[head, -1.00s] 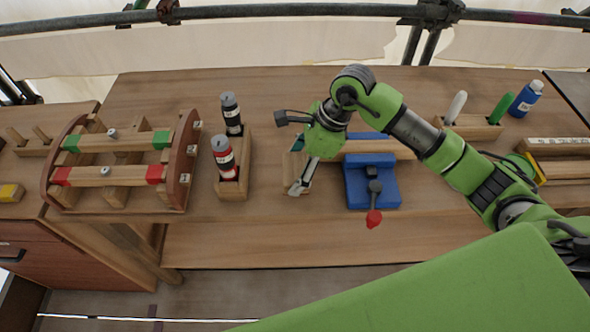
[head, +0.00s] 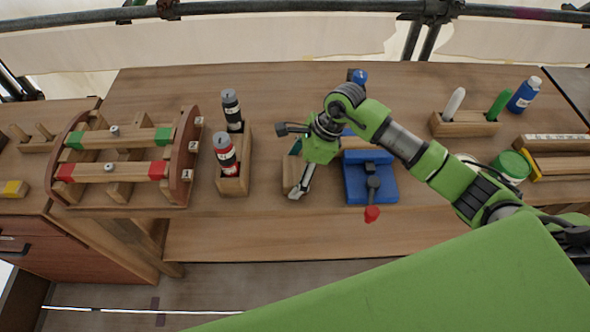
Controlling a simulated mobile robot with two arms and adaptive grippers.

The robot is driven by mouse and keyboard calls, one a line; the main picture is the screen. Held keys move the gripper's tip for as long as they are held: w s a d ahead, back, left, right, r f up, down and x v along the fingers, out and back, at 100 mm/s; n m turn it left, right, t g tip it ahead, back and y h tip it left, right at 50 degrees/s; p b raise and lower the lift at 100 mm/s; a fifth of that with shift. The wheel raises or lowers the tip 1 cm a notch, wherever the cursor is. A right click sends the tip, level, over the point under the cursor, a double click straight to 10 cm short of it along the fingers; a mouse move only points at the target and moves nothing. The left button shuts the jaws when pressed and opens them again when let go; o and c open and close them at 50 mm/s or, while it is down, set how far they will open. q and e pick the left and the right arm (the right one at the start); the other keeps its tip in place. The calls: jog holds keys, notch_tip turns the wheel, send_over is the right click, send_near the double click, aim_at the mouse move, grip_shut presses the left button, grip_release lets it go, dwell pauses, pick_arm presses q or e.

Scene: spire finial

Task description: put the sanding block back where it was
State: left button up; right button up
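My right gripper (head: 299,190) points down over a small wooden holder (head: 288,172), left of the blue vise (head: 356,184). Its fingers look close together from this angle, and I cannot tell whether they hold anything. A small teal piece (head: 296,147) shows just behind the gripper at the holder; it may be part of the sanding block, but the gripper hides most of it. I cannot make out the sanding block clearly anywhere else. My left gripper is not in view.
A wooden rack with a black bottle (head: 232,110) and a red-banded bottle (head: 225,155) stands left of the gripper. A curved wooden frame (head: 186,160) is further left. A green tin (head: 511,167) and a blue bottle (head: 524,96) are at right. The table's front middle is clear.

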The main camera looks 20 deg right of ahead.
jog(key=shift+r, duration=0.1)
jog(key=shift+r+p, duration=0.2)
jog(key=shift+p, duration=0.1)
jog(key=b+v, duration=0.2)
jog(key=v, duration=1)
jog(key=shift+b, duration=0.3)
jog(key=shift+s+f, duration=0.1)
jog(key=shift+f, duration=0.05)
